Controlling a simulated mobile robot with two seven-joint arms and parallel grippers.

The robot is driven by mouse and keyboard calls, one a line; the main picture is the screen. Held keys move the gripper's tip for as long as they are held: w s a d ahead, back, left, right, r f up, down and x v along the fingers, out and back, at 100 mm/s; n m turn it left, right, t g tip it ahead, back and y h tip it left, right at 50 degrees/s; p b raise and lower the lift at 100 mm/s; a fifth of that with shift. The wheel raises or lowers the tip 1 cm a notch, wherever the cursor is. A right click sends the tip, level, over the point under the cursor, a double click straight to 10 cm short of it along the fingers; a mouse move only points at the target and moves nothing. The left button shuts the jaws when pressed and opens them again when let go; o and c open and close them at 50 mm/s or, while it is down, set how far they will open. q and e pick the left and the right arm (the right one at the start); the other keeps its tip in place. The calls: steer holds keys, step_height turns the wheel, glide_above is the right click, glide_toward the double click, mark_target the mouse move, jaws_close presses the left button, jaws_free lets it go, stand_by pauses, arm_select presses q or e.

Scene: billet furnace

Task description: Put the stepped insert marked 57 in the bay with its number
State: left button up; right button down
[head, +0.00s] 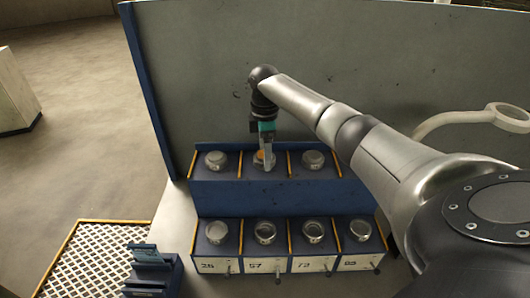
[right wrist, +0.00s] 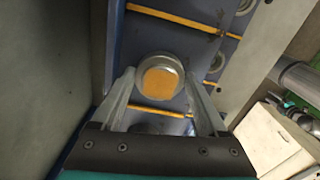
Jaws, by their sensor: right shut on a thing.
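A round metal insert with an orange top (head: 259,156) is at the middle bay of the upper tier. My right gripper (head: 267,165) reaches down over it from behind. In the right wrist view the two fingers stand on either side of the insert (right wrist: 160,77), shut on it. I cannot tell whether it is lifted off the tier, and no number on it is readable. The bay marked 57 (head: 255,266) is second from left in the front row, with a round metal piece or cup (head: 265,232) with a darker middle. My left gripper is not in view.
Round metal pieces sit in the upper left (head: 215,160) and upper right (head: 313,160) bays. Other front bays hold similar pieces, with yellow dividers between bays. A grey panel (head: 330,70) rises behind. A blue bracket (head: 150,272) stands beside a white mesh platform (head: 95,255).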

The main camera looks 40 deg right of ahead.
jaws_free()
steer(key=shift+f, duration=0.1)
step_height(320, 180, up, 12)
steer(key=b, duration=0.1)
steer(key=shift+b, duration=0.35)
stand_by(0.4)
